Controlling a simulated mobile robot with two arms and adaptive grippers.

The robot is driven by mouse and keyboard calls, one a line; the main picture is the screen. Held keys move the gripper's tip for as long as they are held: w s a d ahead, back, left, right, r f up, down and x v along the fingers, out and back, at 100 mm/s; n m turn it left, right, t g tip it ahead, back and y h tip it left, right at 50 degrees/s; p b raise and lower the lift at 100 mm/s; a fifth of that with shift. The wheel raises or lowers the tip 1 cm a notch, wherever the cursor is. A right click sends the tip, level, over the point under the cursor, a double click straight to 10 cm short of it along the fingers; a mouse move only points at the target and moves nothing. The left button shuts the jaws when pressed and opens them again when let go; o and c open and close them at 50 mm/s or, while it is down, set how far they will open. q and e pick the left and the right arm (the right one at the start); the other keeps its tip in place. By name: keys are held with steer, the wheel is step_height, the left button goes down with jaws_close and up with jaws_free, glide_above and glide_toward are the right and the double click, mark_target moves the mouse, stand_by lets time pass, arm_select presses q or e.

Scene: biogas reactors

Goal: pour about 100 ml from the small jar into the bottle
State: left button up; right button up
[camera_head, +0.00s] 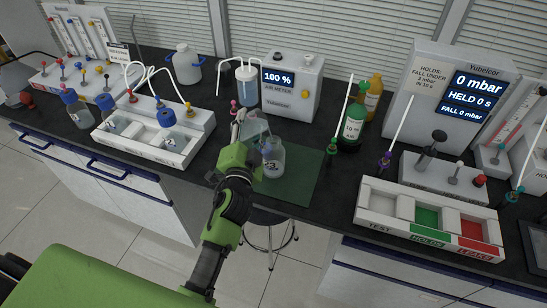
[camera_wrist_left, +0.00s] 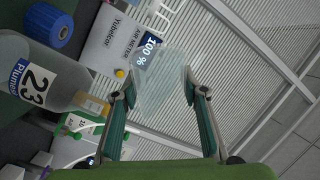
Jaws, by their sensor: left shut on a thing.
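My left gripper (camera_head: 249,139) is shut on a clear small jar (camera_head: 256,125), holding it above and just behind the bottle. In the left wrist view the see-through jar (camera_wrist_left: 160,85) sits between the two fingers (camera_wrist_left: 158,100). I cannot tell how much liquid is in it, and its tilt is unclear. The bottle (camera_head: 272,162) stands upright on a dark green mat (camera_head: 296,178). In the left wrist view the bottle (camera_wrist_left: 45,80) carries a label with 23, and its neck points towards the jar. My right gripper is out of view.
An air meter (camera_head: 293,88) reading 100 % stands behind the mat. A green bottle (camera_head: 351,130) stands to the right. A white rack (camera_head: 155,140) with blue-capped bottles is left. A white tray (camera_head: 428,215) with test, holds and leaks bays lies right. The mat's right part is clear.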

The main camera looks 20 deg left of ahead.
arm_select(q)
steer(key=shift+r+m, duration=0.1)
steer(key=shift+m, duration=0.4)
stand_by(0.5)
steer(key=shift+d, duration=0.1)
stand_by(0.6)
steer(key=shift+r+m+p, duration=0.2)
steer(key=shift+m+p, duration=0.2)
steer(key=shift+m, duration=0.4)
stand_by(2.0)
steer(key=shift+d+f, duration=0.1)
steer(key=shift+f, duration=0.1)
stand_by(0.6)
steer(key=shift+r+m, duration=0.15)
steer(key=shift+m, duration=0.35)
stand_by(0.8)
